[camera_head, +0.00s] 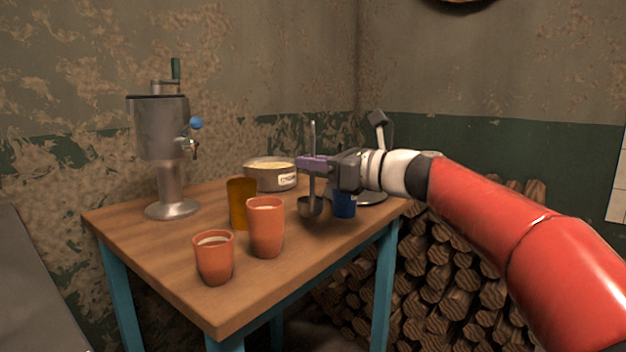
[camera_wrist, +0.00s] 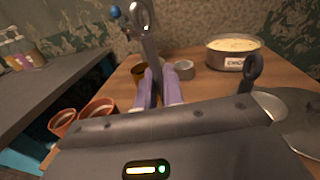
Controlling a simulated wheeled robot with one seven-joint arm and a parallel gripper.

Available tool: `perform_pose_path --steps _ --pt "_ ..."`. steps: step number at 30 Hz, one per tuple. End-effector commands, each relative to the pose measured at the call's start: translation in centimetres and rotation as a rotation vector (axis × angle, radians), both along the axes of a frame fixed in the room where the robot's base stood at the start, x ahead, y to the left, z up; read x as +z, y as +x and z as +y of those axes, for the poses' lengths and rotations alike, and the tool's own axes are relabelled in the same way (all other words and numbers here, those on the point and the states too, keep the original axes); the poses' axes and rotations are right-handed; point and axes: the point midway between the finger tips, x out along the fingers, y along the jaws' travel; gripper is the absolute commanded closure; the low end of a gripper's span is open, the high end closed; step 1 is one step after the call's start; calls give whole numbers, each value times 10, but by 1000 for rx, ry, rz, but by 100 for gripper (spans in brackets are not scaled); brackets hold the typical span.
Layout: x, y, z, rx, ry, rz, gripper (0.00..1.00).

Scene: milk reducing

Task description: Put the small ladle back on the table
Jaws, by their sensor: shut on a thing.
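The small ladle (camera_head: 311,204) has a thin metal handle and a round bowl. My gripper (camera_head: 312,166) is shut on its handle, and the ladle hangs upright with its bowl low over the table (camera_head: 180,270). I cannot tell whether the bowl touches the wood. In the wrist view the purple fingers (camera_wrist: 160,88) close around the handle (camera_wrist: 148,40), which rises toward the camera's top edge.
Two terracotta cups (camera_head: 266,228) (camera_head: 214,258), an amber cup (camera_head: 241,203) and a blue cup (camera_head: 344,204) stand on the table. A pot (camera_head: 270,174) is at the back, a metal separator (camera_head: 170,150) at the left. The front right tabletop is clear.

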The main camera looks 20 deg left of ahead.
Motion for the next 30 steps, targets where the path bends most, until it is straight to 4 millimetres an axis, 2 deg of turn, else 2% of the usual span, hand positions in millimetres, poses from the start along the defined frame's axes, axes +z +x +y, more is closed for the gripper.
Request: perform_pose_path --steps 1,3,14,15,20,30 --pt "-12 0 0 0 1 3 100" --pt "-18 0 0 0 0 1 100" --pt "-21 0 0 0 0 0 100" --pt "-22 0 0 0 0 0 90" --pt "-21 0 0 0 0 0 69" --pt "-16 0 0 0 1 0 69"
